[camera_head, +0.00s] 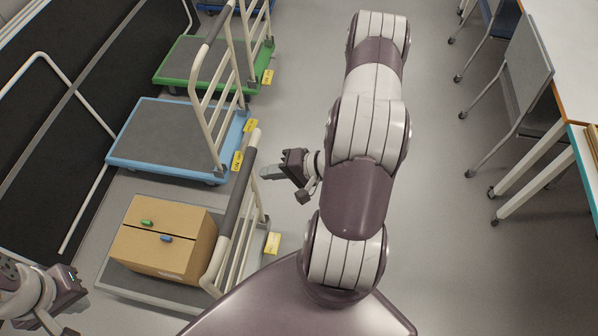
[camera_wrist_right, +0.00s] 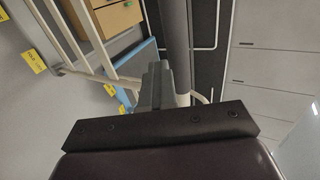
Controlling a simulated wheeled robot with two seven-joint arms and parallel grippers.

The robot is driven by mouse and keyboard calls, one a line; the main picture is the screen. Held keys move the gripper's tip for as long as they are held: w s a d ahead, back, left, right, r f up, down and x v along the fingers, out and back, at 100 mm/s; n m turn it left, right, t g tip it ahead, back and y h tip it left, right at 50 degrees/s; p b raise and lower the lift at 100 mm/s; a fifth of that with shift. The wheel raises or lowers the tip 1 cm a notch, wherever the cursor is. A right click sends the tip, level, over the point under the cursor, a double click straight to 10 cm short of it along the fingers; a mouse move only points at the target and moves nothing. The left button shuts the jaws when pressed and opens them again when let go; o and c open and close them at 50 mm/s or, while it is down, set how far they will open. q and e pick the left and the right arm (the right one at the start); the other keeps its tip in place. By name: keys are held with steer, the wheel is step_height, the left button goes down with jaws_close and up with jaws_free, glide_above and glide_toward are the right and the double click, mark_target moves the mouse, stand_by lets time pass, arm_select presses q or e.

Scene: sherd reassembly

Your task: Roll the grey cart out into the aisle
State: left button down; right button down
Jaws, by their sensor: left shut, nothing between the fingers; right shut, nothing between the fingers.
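The grey cart (camera_head: 125,273) stands at the lower left in the head view, with a grey deck and a pale tube handle. Its handle has a dark grip (camera_head: 236,203) along the top, on the aisle side. A cardboard box (camera_head: 160,247) sits on the deck. My right gripper (camera_head: 266,173) is shut and empty, close to the far end of the handle. In the right wrist view its fingers (camera_wrist_right: 155,85) are together beside a dark bar (camera_wrist_right: 175,35); I cannot tell whether they touch. My left gripper (camera_head: 62,326) is shut and empty at the lower left corner.
A blue cart (camera_head: 165,128) and a green cart (camera_head: 190,60) stand in a row beyond the grey one, beside a black wall panel. Yellow tags hang at the handles. The aisle floor (camera_head: 445,230) is clear; chairs and tables (camera_head: 575,60) line its right side.

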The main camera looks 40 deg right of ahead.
steer(key=s+d+p, duration=0.2)
steer(key=s+d, duration=0.2)
steer(key=s, duration=0.1)
steer(key=shift+p, duration=0.35)
steer(key=shift+d, duration=0.1)
stand_by(0.5)
steer(key=c, duration=0.5)
jaws_free()
steer(key=p+v, duration=0.7)
steer(key=v, duration=0.3)
